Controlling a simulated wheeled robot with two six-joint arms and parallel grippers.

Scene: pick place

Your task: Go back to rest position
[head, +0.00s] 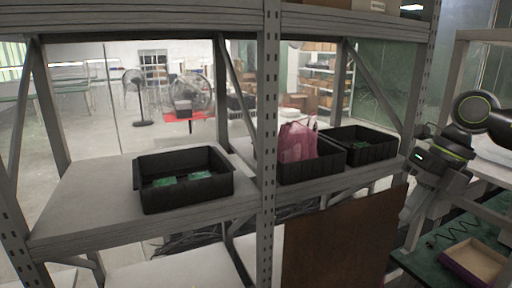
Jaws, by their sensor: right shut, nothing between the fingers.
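My right gripper (415,212) hangs at the right side of the head view, pointing down and a little left. It is shut and empty. It is in front of and to the right of the shelf rack's (268,215) right post, apart from the crates. My left gripper is out of view. A black crate (190,198) with green items inside sits on the left shelf bay. A second black crate (315,170) holds a pink bag (297,141). A third black crate (375,150) with something green inside is at its right.
A brown board (342,240) stands upright below the right shelf bay. At the lower right, a green-topped table (420,262) carries a shallow tan tray (478,262) and a coiled dark cable (445,232). Bare shelf (90,210) lies left of the first crate. Fans stand far behind.

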